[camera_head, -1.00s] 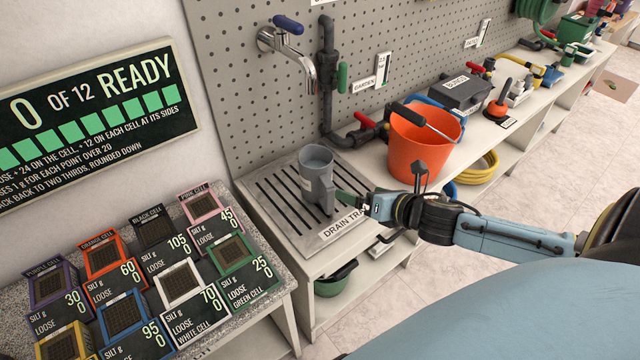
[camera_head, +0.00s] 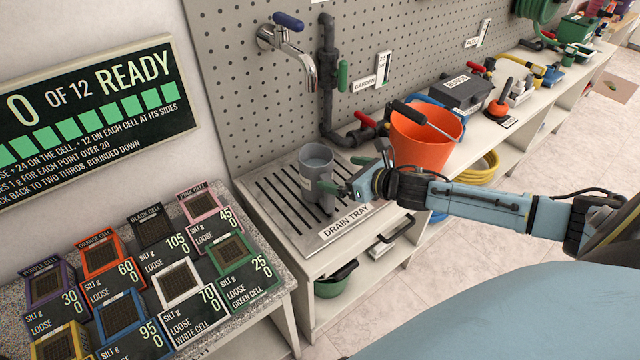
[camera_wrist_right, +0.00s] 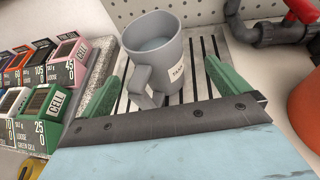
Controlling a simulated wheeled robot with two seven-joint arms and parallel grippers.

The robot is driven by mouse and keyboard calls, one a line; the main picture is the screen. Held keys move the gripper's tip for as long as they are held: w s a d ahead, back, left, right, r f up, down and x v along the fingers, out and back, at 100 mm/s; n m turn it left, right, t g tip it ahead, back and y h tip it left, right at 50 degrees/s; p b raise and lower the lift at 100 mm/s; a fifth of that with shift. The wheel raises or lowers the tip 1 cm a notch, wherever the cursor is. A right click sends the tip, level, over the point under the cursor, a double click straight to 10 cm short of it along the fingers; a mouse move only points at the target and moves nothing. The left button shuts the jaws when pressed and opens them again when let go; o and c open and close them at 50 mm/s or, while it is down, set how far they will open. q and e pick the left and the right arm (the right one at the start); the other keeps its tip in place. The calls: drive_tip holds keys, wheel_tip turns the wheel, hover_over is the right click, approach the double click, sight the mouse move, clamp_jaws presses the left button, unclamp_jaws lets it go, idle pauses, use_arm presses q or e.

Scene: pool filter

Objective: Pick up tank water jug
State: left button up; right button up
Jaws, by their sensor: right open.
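The tank water jug (camera_head: 315,168) is a grey jug standing upright on the slatted drain tray (camera_head: 282,222), under the tap. In the right wrist view the jug (camera_wrist_right: 166,48) shows its handle, a partly readable label and water inside. My right gripper (camera_head: 334,187) has green fingers and is open. In the right wrist view, one finger of the gripper (camera_wrist_right: 162,85) is left of the jug's handle and the other is right of the jug. I cannot tell whether either finger touches it. My left gripper is not in view.
A tap (camera_head: 290,45) and dark pipework are on the pegboard behind the tray. An orange bucket (camera_head: 420,145) stands right of the tray, near my right arm. Several coloured cell boxes (camera_head: 180,285) fill the speckled table at the left.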

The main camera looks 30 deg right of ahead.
sight(328, 170)
drive_tip(key=shift+a+r+x, duration=0.15)
drive_tip(key=shift+x, duration=0.95)
drive_tip(key=shift+a+r+x, duration=0.1)
drive_tip(key=shift+r+x, duration=0.05)
drive_tip(key=shift+x, duration=1.7)
